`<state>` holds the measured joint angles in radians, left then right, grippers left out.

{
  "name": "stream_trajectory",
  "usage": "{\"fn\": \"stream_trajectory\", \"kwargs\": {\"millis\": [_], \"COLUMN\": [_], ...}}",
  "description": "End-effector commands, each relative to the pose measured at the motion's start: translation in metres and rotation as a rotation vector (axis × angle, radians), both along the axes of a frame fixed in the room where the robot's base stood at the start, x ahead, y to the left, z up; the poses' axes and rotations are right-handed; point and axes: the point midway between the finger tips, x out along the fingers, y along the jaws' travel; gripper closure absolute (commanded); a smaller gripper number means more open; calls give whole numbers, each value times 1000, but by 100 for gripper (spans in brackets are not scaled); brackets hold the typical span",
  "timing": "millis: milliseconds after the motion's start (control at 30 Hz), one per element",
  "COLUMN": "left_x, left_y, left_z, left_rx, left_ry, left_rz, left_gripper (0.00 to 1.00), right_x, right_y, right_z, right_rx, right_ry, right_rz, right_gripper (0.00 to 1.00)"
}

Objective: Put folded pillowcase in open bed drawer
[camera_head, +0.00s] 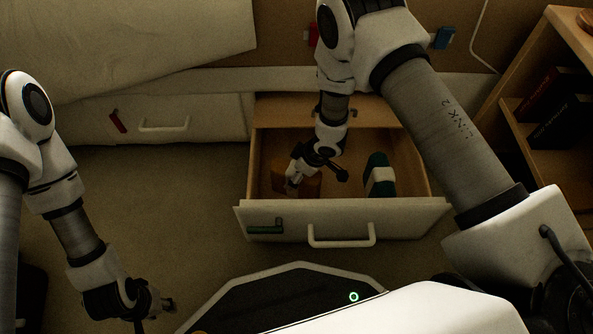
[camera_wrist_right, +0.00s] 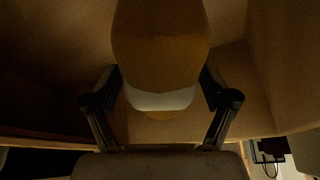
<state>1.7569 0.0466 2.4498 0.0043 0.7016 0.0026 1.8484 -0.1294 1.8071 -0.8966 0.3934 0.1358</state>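An orange-brown folded cloth with a white band lies in the open bed drawer (camera_head: 400,212). I take it for the pillowcase (camera_head: 312,186); it fills the middle of the right wrist view (camera_wrist_right: 160,45). My right gripper (camera_head: 296,181) reaches down into the drawer's left part, over the cloth. Its two fingers (camera_wrist_right: 160,88) stand on either side of the cloth, very close to its edges. I cannot tell whether they press on it. My left gripper (camera_head: 155,311) is low at the left, over the floor, with its fingers apart and empty.
A green-and-white folded item (camera_head: 379,176) stands in the drawer's right part. A closed drawer (camera_head: 185,125) is to the left, under the bed (camera_head: 150,45). A shelf with dark books (camera_head: 558,120) stands at the right. The carpet (camera_head: 170,190) left of the open drawer is clear.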

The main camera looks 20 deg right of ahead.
Motion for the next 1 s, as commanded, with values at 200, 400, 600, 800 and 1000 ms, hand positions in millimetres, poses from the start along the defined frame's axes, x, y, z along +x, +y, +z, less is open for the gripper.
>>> {"fn": "stream_trajectory", "kwargs": {"millis": [200, 400, 600, 800, 1000], "left_x": [0, -1, -2, -3, -4], "left_y": [0, 0, -1, -1, -1], "left_z": [0, 20, 49, 62, 62], "left_rx": [0, 0, -1, -1, -1], "left_ry": [0, 2, 6, 9, 9], "left_rz": [0, -2, -8, -12, -13], "left_gripper": [60, 60, 60, 60, 60], "right_x": [0, -6, -18, -27, -29], "right_y": [0, -7, -23, -34, -36], "right_z": [1, 32, 83, 112, 114], "right_rx": [0, 0, 1, 0, 0], "right_ry": [0, 0, -1, -1, 0], "right_rz": [1, -1, -2, -1, 1], "right_gripper": [15, 15, 15, 15, 15]}}
